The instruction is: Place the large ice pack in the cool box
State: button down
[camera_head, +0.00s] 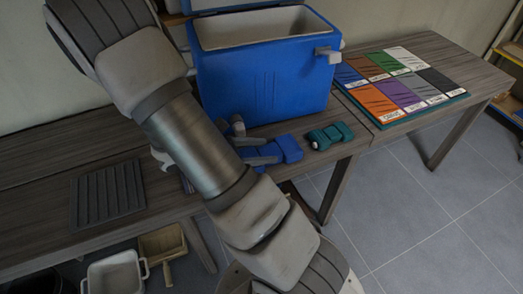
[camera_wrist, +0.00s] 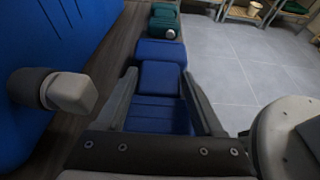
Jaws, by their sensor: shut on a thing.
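The cool box (camera_head: 265,85) is blue with a pale inside and stands on the table with its lid raised at the back. A blue ice pack (camera_head: 288,148), larger than the green one, lies at the table's front edge before the box. My gripper (camera_wrist: 160,78) is shut on this blue pack (camera_wrist: 158,112), with one finger on each side of it in the wrist view. I cannot tell whether the pack touches the table. A smaller green ice pack (camera_head: 331,135) lies to its right. The cool box wall (camera_wrist: 45,40) fills the left of the wrist view.
A latch (camera_wrist: 68,92) sticks out from the box near my gripper. A board of coloured labelled tiles (camera_head: 400,83) lies on the table at right. A dark ribbed mat (camera_head: 108,193) lies at left. Below are a white bin (camera_head: 113,272) and a wooden dustpan (camera_head: 163,243).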

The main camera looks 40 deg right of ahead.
grip_release()
